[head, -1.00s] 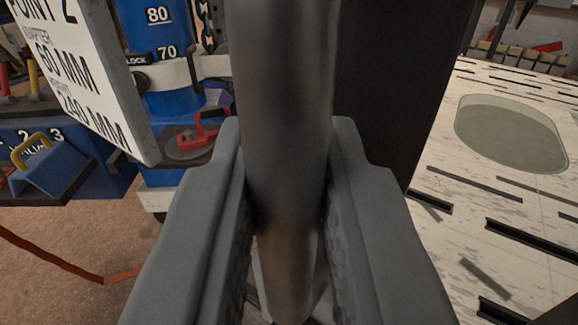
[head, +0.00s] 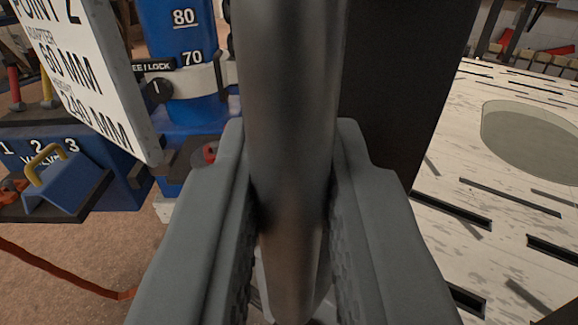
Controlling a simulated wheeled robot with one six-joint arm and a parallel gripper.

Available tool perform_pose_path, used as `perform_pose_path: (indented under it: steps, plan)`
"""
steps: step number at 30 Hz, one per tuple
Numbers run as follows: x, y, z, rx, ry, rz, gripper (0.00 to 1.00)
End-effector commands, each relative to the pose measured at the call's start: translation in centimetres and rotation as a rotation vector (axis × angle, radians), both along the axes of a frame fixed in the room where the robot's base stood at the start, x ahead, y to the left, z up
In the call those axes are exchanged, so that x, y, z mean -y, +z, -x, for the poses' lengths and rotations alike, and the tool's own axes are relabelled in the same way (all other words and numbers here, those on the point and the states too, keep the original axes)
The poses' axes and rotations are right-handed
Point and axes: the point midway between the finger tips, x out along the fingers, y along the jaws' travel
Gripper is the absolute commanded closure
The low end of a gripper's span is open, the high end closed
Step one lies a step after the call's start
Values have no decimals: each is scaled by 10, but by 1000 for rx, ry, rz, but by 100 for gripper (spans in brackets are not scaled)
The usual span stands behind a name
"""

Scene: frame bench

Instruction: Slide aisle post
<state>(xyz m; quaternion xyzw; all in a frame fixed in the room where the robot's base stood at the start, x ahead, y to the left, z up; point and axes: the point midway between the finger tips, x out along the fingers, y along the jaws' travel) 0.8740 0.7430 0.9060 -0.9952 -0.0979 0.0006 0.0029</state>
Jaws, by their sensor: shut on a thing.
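A thick grey metal post (head: 290,90) stands upright in the middle of the head view, close to the camera. My gripper (head: 290,215) is shut on the post, with one grey finger on its left side and one on its right. The post's top runs out of the picture, and its lower end shows below the fingers near the bottom edge.
A white sign (head: 82,75) reading "60 MM" stands at upper left. A blue station with a yellow handle (head: 42,162) is at left. A dark panel (head: 400,80) stands right of the post. A pale slotted surface with an oval opening (head: 535,140) lies at right. An orange strap (head: 70,270) crosses the floor.

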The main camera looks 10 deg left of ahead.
Motion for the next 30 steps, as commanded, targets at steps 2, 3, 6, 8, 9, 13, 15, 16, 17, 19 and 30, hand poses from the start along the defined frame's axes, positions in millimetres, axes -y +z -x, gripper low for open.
perform_pose_path:
  steps: [2,3,6,8,9,13,15,16,17,19,30]
  plan:
    - [-1,0,0,0,1,0,100]
    - [-1,1,0,0,1,0,100]
    - [-1,0,0,0,1,0,100]
    - [-1,0,0,0,1,0,80]
    - [-1,0,0,0,1,0,72]
    - [0,0,0,0,1,0,65]
    - [0,0,0,0,1,0,65]
    - [0,0,0,0,1,0,65]
    - [0,0,0,0,1,0,65]
    - [0,0,0,0,1,0,65]
    - [0,1,4,1,1,0,65]
